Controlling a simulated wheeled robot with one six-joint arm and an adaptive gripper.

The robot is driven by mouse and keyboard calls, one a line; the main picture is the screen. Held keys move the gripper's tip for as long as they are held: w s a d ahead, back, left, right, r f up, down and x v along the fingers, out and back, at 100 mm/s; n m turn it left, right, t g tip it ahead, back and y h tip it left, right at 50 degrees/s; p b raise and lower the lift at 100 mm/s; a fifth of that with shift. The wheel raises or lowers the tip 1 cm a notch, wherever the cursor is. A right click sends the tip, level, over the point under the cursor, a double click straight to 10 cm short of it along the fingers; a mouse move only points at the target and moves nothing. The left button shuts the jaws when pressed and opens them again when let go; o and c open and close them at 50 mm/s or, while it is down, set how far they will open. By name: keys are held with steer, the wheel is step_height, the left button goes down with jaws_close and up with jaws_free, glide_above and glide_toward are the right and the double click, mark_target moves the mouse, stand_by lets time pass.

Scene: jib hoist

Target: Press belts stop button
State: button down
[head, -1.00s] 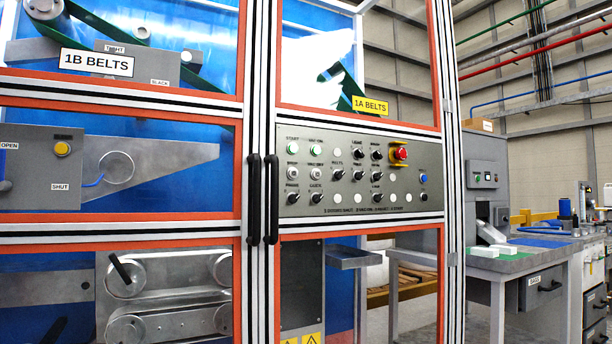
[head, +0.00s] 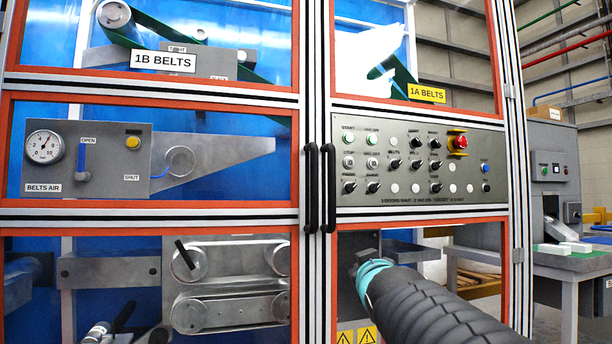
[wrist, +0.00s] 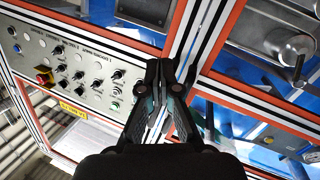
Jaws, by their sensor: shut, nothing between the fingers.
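The control panel (head: 420,165) is a grey plate with rows of buttons and black knobs, in the right-hand door frame of the cabinet. A pale button marked STOP (head: 348,162) sits in its left column, below the green START button (head: 348,137). I cannot read every label, nor tell which machine each button serves. A red mushroom button (head: 460,142) on yellow is at the upper right. In the wrist view the panel (wrist: 75,68) appears rotated, left of my gripper (wrist: 160,90). My gripper is shut and empty, apart from the panel. In the head view my arm rises below the panel.
Two black vertical door handles (head: 322,188) stand just left of the panel. A pressure gauge (head: 44,147) and the air valve plate (head: 100,160) are at the left. A workbench (head: 575,262) stands at the right.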

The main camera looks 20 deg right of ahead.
mark_target(350, 163)
steer(key=w+d+r+n+t+y+b, duration=0.1)
steer(key=w+d+r+n+t+y, duration=0.1)
steer(key=r, duration=0.5)
steer(key=w+d+r+n+t+y+b, duration=0.1)
steer(key=w+d+r+n+t+y, duration=0.1)
steer(key=r+n+t+y, duration=0.2)
steer(key=w+d+r+n+t+y+b, duration=0.1)
steer(key=w+d+r+n+t+y, duration=0.1)
steer(key=r+n+y, duration=0.3)
step_height(350, 163, up, 6)
steer(key=d+n+t, duration=0.1)
steer(key=n, duration=0.2)
steer(key=shift+w+t, duration=0.3)
steer(key=shift+t, duration=0.1)
steer(key=shift+w+a+p, duration=0.2)
steer(key=shift+w+p, duration=2.15)
steer(key=shift+w, duration=2.1)
steer(key=shift+w, duration=0.1)
steer(key=shift+w, duration=0.3)
